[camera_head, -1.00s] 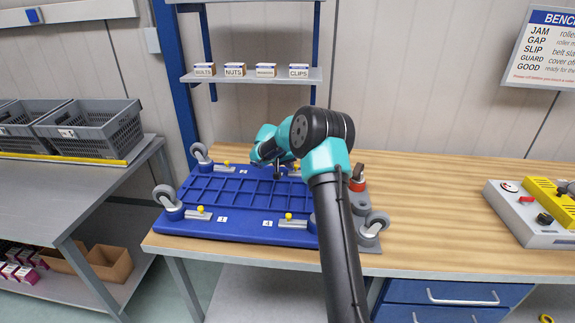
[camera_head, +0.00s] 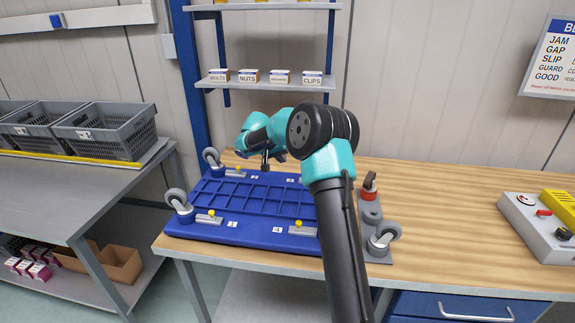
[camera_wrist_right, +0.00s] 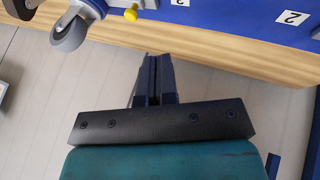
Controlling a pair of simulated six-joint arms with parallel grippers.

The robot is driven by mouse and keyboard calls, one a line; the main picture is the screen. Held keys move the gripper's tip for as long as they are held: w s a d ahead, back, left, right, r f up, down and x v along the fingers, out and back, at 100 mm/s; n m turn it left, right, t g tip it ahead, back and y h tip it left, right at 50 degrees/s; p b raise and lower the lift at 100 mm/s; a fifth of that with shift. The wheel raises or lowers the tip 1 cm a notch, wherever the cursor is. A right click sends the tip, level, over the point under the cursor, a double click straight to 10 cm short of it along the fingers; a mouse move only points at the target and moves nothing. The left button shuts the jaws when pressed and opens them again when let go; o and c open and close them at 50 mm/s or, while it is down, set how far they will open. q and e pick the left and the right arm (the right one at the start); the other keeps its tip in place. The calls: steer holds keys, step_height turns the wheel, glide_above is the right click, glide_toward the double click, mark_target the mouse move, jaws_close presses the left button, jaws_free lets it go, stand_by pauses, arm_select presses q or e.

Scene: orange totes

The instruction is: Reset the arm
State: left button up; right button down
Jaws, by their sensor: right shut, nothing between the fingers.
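My right arm reaches from the bottom over the blue board with casters (camera_head: 270,233) on the wooden bench. My right gripper (camera_head: 265,163) is small and dark in the head view, near the board's back edge. In the right wrist view the gripper (camera_wrist_right: 155,80) shows its two dark fingers together, with nothing between them. My left gripper is in neither view.
A shelf (camera_head: 265,82) with small labelled boxes stands behind the board. Grey crates (camera_head: 105,132) sit on the left table. A control box (camera_head: 545,230) is at the right of the bench (camera_head: 450,210).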

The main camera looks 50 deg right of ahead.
steer(key=shift+a+r, duration=0.4)
steer(key=shift+r, duration=0.2)
